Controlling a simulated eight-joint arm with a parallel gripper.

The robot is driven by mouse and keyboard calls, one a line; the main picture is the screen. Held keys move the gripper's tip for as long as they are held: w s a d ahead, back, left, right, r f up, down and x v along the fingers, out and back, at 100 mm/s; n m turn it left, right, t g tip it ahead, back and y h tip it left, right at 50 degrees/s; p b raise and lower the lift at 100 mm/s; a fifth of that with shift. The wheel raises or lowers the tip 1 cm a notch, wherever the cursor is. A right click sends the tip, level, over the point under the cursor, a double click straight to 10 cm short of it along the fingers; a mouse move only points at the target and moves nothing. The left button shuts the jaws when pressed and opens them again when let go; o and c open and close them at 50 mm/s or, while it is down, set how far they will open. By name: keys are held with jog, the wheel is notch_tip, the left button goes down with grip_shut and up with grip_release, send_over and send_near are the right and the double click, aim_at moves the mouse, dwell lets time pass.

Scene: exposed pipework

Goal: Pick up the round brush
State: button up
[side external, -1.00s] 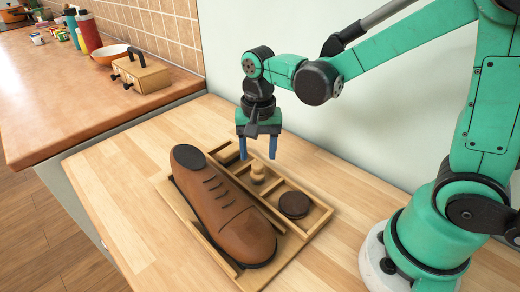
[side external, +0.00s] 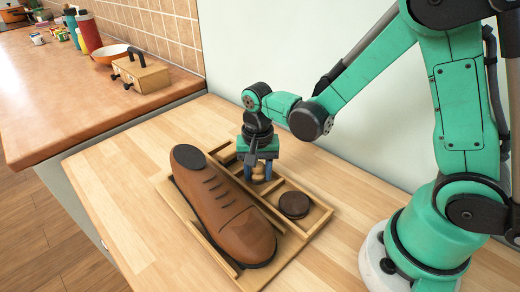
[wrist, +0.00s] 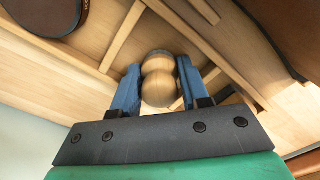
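The round brush (wrist: 158,82) has a light wooden knob-shaped handle with a narrow waist and a wider lower part. It stands upright in the middle compartment of the wooden tray (side external: 311,226). In the side view its handle (side external: 258,171) shows between my fingers, partly hidden by them. My gripper (side external: 258,178) points down over that compartment. Its two blue fingers (wrist: 158,64) are on either side of the handle in the wrist view. A narrow gap shows beside the handle, so the fingers look open around it. The brush's base is mostly hidden.
A brown shoe (side external: 222,205) fills the tray's left side. A dark round tin (side external: 294,204) sits in the near compartment. Low dividers flank the brush. The wall is close behind. The table front left is clear; a counter with a wooden box (side external: 142,76) lies beyond.

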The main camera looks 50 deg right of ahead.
grip_shut()
notch_tip(320, 180, up, 20)
dwell(0.6)
jog(key=shift+o, duration=0.2)
grip_release()
grip_shut()
